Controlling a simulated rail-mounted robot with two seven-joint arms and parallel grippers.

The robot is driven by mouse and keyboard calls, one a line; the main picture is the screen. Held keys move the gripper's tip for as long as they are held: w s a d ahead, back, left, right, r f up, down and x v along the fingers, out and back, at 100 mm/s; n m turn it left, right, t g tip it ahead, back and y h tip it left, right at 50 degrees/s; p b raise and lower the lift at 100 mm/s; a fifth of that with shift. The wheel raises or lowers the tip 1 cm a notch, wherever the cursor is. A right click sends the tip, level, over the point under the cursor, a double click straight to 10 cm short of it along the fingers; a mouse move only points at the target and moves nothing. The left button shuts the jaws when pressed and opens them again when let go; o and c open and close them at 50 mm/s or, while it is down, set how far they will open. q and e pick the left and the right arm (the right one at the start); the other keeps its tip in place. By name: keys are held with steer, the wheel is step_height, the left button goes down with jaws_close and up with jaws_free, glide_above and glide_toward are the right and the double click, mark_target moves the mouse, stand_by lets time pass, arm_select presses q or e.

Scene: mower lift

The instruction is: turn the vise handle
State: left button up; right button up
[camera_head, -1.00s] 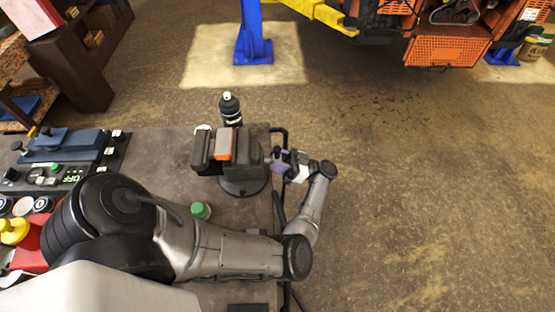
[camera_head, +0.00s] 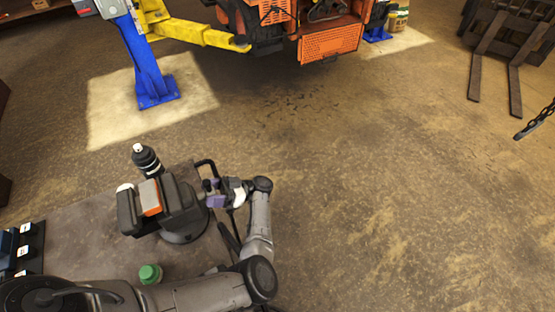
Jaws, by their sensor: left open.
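The dark grey vise (camera_head: 181,214), with an orange block (camera_head: 150,197) between its jaws, stands near the right end of the workbench at the lower left. My left gripper (camera_head: 212,192), with purplish fingers, is open at the vise's right side, close to its screw end. The vise handle is too small and too covered by the fingers to make out clearly. I cannot tell whether the fingers touch it. My left arm reaches along the front of the bench and bends back up to the vise. My right gripper is out of view.
A black bottle (camera_head: 146,158) stands behind the vise, and a green-capped item (camera_head: 150,273) in front of it on the workbench (camera_head: 85,235). A black rail (camera_head: 207,164) runs at the bench's right end.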

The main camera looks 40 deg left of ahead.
arm_select(q)
steer(key=m+t+y+p, duration=0.1)
steer(key=m+p, duration=0.1)
steer(key=m, duration=0.1)
steer(key=m+t+p, duration=0.1)
steer(key=m+p, duration=0.2)
steer(key=r+m+t+y+p, duration=0.1)
steer(key=m+t+p, duration=0.1)
steer(key=m, duration=0.1)
steer(key=shift+y+p, duration=0.3)
steer(key=shift+w+d+f+m+t+b, duration=0.15)
steer(key=shift+f+m+b, duration=0.15)
steer(key=shift+f, duration=0.1)
steer(key=shift+w+d+f+m+t+b, duration=0.1)
steer(key=shift+d+f+m+t+b, duration=0.05)
steer(key=shift+f+m, duration=0.2)
steer(key=b+v, duration=1)
steer(key=v, duration=0.3)
steer(key=w+a+f+m+t, duration=0.1)
steer(key=w+f+m+t, duration=0.1)
steer(key=w+m+t, duration=0.6)
steer(key=w+a+f+m+t+y, duration=0.1)
steer(key=w+a+m+t, duration=0.1)
steer(key=w+m+t, duration=0.6)
steer(key=shift+w+f+m+t+p, duration=0.4)
steer(key=shift+w+t, duration=1.1)
steer(key=shift+t, duration=2.2)
steer(key=shift+a, duration=0.1)
